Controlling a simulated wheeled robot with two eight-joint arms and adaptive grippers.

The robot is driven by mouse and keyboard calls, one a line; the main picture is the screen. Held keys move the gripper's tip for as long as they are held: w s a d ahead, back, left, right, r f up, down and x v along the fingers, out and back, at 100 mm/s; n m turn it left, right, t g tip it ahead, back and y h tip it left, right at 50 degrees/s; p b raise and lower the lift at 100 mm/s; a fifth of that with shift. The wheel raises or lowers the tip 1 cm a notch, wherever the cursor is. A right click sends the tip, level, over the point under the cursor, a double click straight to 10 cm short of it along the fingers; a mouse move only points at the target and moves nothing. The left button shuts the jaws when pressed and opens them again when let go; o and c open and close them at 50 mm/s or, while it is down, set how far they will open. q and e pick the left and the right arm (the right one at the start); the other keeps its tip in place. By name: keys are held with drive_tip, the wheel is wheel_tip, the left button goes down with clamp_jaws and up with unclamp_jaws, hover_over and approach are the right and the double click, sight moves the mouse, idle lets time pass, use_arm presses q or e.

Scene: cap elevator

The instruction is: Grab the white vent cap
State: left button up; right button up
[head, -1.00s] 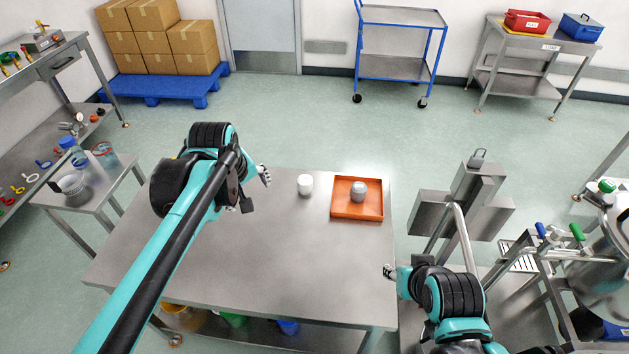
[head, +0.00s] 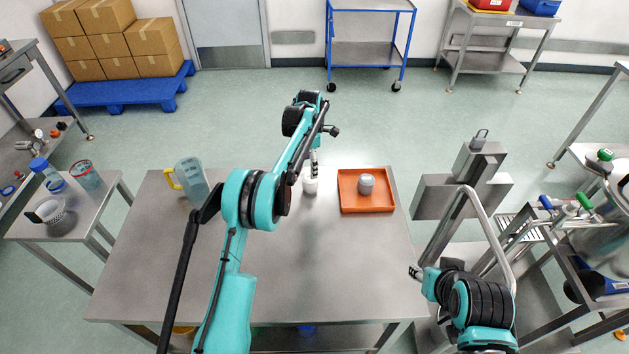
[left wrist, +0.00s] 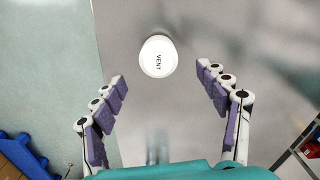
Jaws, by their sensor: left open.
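The white vent cap (left wrist: 158,57) stands on the steel table, its round top marked "VENT" in the left wrist view. In the head view the vent cap (head: 310,186) is partly hidden behind my left gripper (head: 314,165). In the left wrist view my left gripper (left wrist: 160,88) is open and empty, its purple-padded fingers to either side, with the cap just beyond and between the fingertips. I cannot tell the exact height gap. My right gripper (head: 416,273) is off the table's right edge; its jaws are too small to judge.
An orange tray (head: 345,205) with a grey cap (head: 367,183) lies right of the vent cap. A clear jug with a yellow handle (head: 192,180) stands at the table's back left. The table's front middle (head: 330,270) is clear.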

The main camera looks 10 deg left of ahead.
sight(310, 186)
use_arm(q)
wheel_tip(310, 186, down, 3)
drive_tip(key=shift+r+b, duration=0.1)
drive_tip(key=shift+b, duration=0.35)
wheel_tip(310, 186, down, 4)
drive_tip(key=shift+a+f+b, duration=0.1)
drive_tip(key=shift+f+b, duration=0.15)
drive_tip(key=shift+b, duration=0.9)
drive_tip(key=shift+w+f, duration=0.1)
drive_tip(key=shift+f, duration=0.3)
drive_tip(key=shift+r, duration=0.1)
drive_tip(key=shift+c, duration=0.9)
drive_tip(key=c, duration=1.1)
